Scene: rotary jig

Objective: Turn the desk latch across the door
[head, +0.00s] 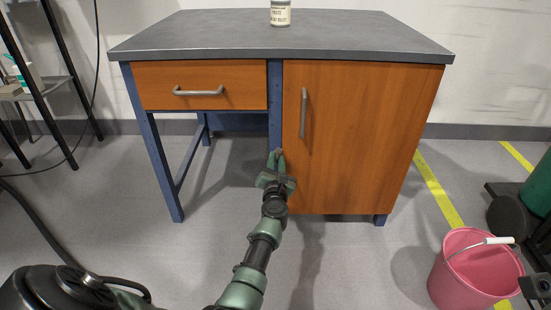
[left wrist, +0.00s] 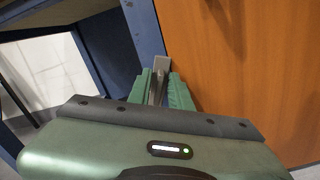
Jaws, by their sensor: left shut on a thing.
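The desk (head: 280,40) has a blue frame and a grey top. Its orange-brown door (head: 360,135) is closed, with a vertical grey handle (head: 304,112). My left gripper (head: 277,158) is at the blue post along the door's left edge, below the handle's height. In the left wrist view its green fingers (left wrist: 160,88) are shut on a grey metal latch (left wrist: 161,66), whose end shows between and beyond them, by the post and the door's edge. The fingers hide most of the latch, and its exact angle is hard to tell.
A drawer (head: 200,86) with a grey handle is closed left of the door. A labelled jar (head: 280,13) stands on the desktop. A pink bucket (head: 470,272) stands at right, near a dark green cylinder (head: 538,188). A black-framed shelf (head: 45,85) stands left. The floor before the desk is mostly clear.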

